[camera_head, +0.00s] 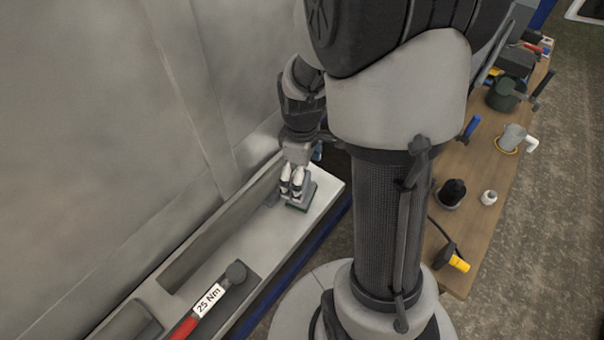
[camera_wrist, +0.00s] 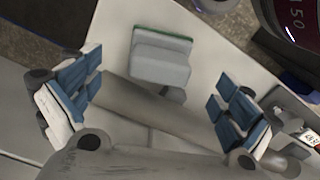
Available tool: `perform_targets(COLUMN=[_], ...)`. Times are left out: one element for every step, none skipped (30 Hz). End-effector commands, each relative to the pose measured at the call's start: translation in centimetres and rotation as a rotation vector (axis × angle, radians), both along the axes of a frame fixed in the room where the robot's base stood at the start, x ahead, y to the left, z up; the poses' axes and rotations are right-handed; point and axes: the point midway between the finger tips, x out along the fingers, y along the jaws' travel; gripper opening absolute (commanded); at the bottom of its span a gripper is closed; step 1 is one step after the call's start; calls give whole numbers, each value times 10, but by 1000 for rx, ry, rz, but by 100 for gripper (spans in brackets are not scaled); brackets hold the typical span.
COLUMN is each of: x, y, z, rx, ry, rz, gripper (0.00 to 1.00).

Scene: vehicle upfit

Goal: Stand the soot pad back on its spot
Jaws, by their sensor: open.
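The soot pad looks to be the grey block with a thin green layer (camera_head: 305,197) on the pale shelf (camera_head: 268,236). In the wrist view the pad (camera_wrist: 160,62) lies ahead of my gripper, near the shelf's edge, its green layer on the far side. My gripper (camera_head: 292,182) is just over the pad in the head view and partly hides it. In the wrist view my gripper (camera_wrist: 158,100) is open, its blue-padded fingers wide apart and nothing between them. I cannot tell which marked spot belongs to the pad.
A red-handled torque wrench labelled 25 Nm (camera_head: 208,300) lies in a dark tray on the same shelf. A metal wall (camera_head: 110,100) rises along the left. A wooden bench (camera_head: 460,215) with tools and a mug (camera_head: 512,138) stands at the right.

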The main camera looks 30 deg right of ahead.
Motion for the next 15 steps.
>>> perform_targets(x=[0,0,0,0,0,0,0,0,0,0,0,0,0,0,0], y=[0,0,0,0,0,0,0,0,0,0,0,0,0,0,0], z=[7,9,12,13,13,14,13,13,13,12,12,12,12,12,12], rx=[0,0,0,0,0,0,0,0,0,0,0,0,0,0,0], ry=[-1,-1,-1,-1,-1,-1,-1,-1,-1,-1,-1,-1,-1,-1,-1], rz=[0,0,0,0,0,0,0,0,0,0,0,0,0,0,0], gripper=[98,98,98,98,98,98,98,98,98,98,98,98,98,98,98])
